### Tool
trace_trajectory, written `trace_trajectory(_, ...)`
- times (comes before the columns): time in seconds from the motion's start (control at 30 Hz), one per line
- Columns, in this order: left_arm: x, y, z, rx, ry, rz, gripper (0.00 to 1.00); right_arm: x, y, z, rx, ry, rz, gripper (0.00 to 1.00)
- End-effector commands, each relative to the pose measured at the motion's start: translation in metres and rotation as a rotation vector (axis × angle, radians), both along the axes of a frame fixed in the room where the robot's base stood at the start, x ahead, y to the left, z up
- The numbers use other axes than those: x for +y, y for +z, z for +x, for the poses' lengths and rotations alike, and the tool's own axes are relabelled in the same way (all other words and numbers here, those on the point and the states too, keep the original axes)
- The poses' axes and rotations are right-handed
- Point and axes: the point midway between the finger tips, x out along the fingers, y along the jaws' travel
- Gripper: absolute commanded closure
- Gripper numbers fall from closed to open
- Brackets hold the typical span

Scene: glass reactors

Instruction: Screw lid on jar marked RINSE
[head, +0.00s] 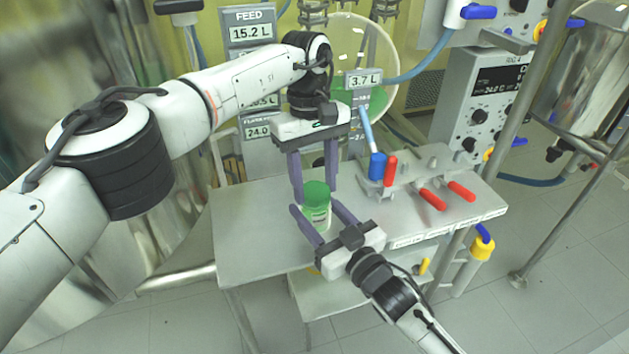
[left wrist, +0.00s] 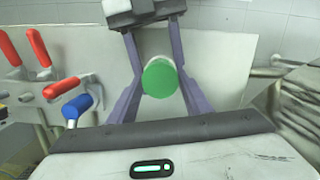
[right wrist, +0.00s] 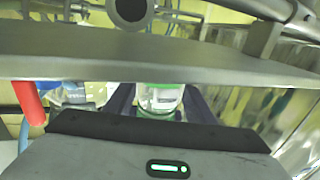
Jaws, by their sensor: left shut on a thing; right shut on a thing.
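A clear jar (head: 317,218) with a pale label stands upright at the front part of the grey bench. The label is too small to read. A green lid (head: 316,190) sits at the jar's mouth; how tightly it is seated I cannot tell. My left gripper (head: 316,198) reaches down from above and is shut on the lid, which also shows between its fingers in the left wrist view (left wrist: 160,78). My right gripper (head: 322,222) comes in from the front, shut on the jar body. The jar also shows between its fingers in the right wrist view (right wrist: 160,98).
A grey rack (head: 430,178) with red-handled parts (head: 432,199) and a blue-handled part (head: 377,165) stands to the right on the bench (head: 245,235). A round glass vessel (head: 365,60) is behind. The bench's left part is clear.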

Motion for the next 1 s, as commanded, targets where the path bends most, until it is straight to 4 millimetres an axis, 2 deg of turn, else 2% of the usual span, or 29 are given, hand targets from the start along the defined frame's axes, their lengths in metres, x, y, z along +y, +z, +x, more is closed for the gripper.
trace_trajectory(0.1, -0.0015, 0.0005, 0.0003, -0.001, -0.201, 0.002, 0.76, -0.0001, -0.0008, -0.0002, 0.001, 0.000, -0.002, 1.00)
trace_trajectory(0.3, -0.0011, 0.0006, -0.0001, -0.001, -0.409, 0.001, 0.76, -0.0001, -0.0009, -0.0003, 0.001, 0.000, -0.002, 1.00)
trace_trajectory(0.67, -0.0003, 0.0008, -0.0001, -0.001, -0.447, -0.001, 0.76, -0.0001, -0.0012, -0.0003, 0.003, 0.000, -0.002, 1.00)
trace_trajectory(0.7, -0.0003, 0.0008, -0.0001, -0.001, -0.447, -0.001, 0.50, -0.0001, -0.0012, -0.0003, 0.003, 0.000, -0.002, 1.00)
trace_trajectory(0.77, -0.0003, 0.0008, -0.0001, 0.000, -0.446, -0.001, 0.40, -0.0002, -0.0013, -0.0002, 0.003, 0.000, -0.002, 1.00)
trace_trajectory(0.8, -0.0003, 0.0007, -0.0001, 0.000, -0.446, -0.001, 0.37, -0.0002, -0.0013, -0.0002, 0.003, 0.000, -0.002, 1.00)
trace_trajectory(1.0, -0.0002, 0.0003, -0.0002, 0.000, -0.445, -0.001, 0.37, -0.0002, -0.0012, -0.0002, 0.003, 0.000, -0.002, 1.00)
